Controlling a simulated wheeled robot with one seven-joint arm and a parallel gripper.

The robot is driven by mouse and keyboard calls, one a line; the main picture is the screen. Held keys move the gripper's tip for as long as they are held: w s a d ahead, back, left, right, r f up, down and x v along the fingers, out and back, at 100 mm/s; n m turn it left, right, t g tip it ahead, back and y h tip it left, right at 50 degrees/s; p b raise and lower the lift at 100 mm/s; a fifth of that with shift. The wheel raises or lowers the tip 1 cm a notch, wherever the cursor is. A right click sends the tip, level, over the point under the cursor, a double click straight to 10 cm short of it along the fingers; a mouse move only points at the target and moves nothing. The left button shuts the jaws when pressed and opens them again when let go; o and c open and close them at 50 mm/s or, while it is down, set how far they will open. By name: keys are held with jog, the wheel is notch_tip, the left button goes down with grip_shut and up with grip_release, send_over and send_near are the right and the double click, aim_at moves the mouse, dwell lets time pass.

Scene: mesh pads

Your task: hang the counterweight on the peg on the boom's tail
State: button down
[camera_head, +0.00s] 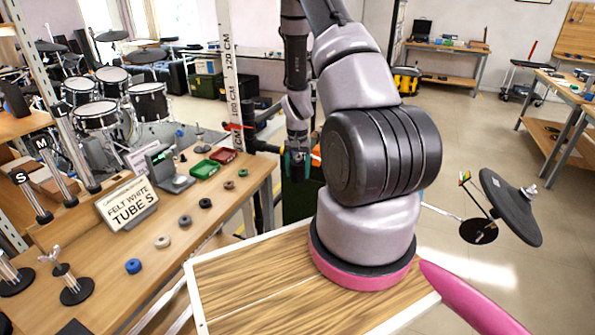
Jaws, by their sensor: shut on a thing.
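My gripper (296,170) points down at the far side of my arm, near the right end of the workbench. It is small and dark here; whatever is between its fingers is mostly hidden, so I cannot tell the counterweight for certain. Teal and orange patches show beside it. On the right a dark cymbal (510,206) with a wing nut sits tilted on a stand. A thin pale rod (440,211), perhaps part of a boom, runs left from this stand and passes behind my arm. I cannot make out a peg on a boom tail.
A marked height post (229,75) stands behind. Floor at right is largely clear.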

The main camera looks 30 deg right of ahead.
grip_release()
jog(key=shift+r, duration=0.1)
notch_tip(320, 180, up, 11)
jog(key=shift+r, duration=0.1)
jog(key=s+a+r+t, duration=0.1)
jog(key=s+a+r, duration=0.15)
jog(key=r, duration=0.45)
jog(key=s+a+r+n+t+y, duration=0.1)
jog(key=a+r, duration=0.2)
jog(key=r, duration=0.5)
jog(key=s+a+r+t, duration=0.2)
jog(key=a+r, duration=0.1)
jog(key=r, duration=0.4)
jog(key=s+a+r+n+t, duration=0.1)
jog(key=s+a+r, duration=0.2)
jog(key=s+r, duration=0.3)
jog(key=s+a+r+n+t+y, duration=0.1)
jog(key=s+a+r+t, duration=0.1)
jog(key=s+r, duration=0.4)
jog(key=s+a, duration=0.1)
jog(key=s, duration=0.2)
jog(key=shift+s+a+r, duration=0.15)
jog(key=shift+r, duration=0.05)
